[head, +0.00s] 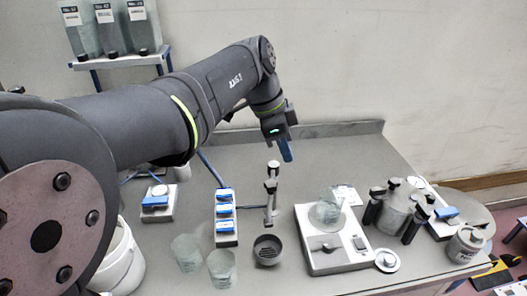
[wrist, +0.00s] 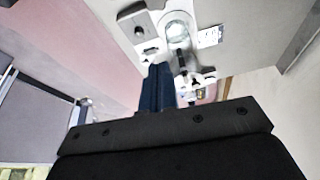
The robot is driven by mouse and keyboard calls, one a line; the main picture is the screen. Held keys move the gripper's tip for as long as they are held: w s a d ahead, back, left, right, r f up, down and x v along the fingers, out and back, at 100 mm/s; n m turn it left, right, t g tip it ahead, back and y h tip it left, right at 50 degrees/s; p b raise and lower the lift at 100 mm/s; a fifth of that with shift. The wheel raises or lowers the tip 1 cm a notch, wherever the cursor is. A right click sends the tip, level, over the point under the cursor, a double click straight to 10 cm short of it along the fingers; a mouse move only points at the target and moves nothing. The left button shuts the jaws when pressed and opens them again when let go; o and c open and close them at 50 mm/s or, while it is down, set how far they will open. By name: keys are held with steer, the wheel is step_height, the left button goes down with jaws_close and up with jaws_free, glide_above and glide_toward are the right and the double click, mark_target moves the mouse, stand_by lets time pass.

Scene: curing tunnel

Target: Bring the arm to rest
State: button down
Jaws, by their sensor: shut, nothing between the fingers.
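My arm reaches from the left across the head view, over the grey bench (head: 375,158). My gripper (head: 287,152) hangs above the back part of the bench with its blue fingers pointing down. The fingers are together with nothing between them. In the wrist view my gripper (wrist: 158,85) shows as dark blue fingers side by side, and the bench gear lies beyond them. No object touches the fingers in either view.
A metal stand (head: 271,190) rises below my gripper. A white device with a dial (head: 330,255), glass beakers (head: 221,268), a blue-topped rack (head: 225,218) and a dark cup (head: 267,250) stand nearer. Bottles (head: 110,35) sit on a rear shelf. The back right bench is clear.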

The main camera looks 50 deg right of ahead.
steer(key=shift+r, duration=0.15)
step_height(320, 180, down, 10)
steer(key=shift+w+a+r, duration=0.2)
steer(key=shift+w+r, duration=0.05)
steer(key=shift+w, duration=0.1)
stand_by(0.5)
